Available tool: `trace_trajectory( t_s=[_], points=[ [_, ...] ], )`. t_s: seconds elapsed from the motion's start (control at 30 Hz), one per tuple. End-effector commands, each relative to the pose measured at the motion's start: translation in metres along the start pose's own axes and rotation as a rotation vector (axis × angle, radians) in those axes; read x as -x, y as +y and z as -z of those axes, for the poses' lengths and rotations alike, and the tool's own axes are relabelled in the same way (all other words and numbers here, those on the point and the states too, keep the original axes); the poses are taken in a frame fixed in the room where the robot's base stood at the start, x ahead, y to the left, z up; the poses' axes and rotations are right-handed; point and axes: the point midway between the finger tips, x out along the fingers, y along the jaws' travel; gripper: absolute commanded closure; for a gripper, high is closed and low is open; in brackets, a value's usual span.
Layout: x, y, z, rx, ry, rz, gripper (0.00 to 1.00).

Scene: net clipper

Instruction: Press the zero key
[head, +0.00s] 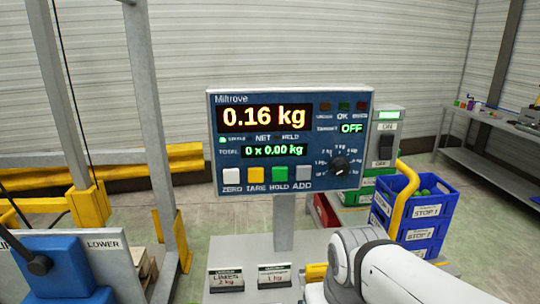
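The main display (264,117) reads 0.16 kg. The total line (274,150) reads 0 x 0.00 kg. My white arm shows at the lower right, below the panel and apart from the zero key. My gripper's fingers cannot be made out.
A black knob (340,166) is on the panel's right. A grey switch box (386,145) stands beside the panel. Blue crates (411,218) are at right. Two labelled cards (226,279) stand on the plate below. A blue lever block (62,268) is at lower left. Space before the keys looks clear.

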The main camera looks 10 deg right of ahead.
Motion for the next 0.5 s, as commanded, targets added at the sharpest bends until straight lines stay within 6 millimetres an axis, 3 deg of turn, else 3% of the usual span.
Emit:
trace_trajectory(
  t_s=[0.33, 0.5],
  points=[
    [0.0000, 0.0000, 0.0000, 0.000, 0.000, 0.000, 0.99],
    [0.0000, 0.0000, 0.0000, 0.000, 0.000, 0.000, 1.00]
  ],
)
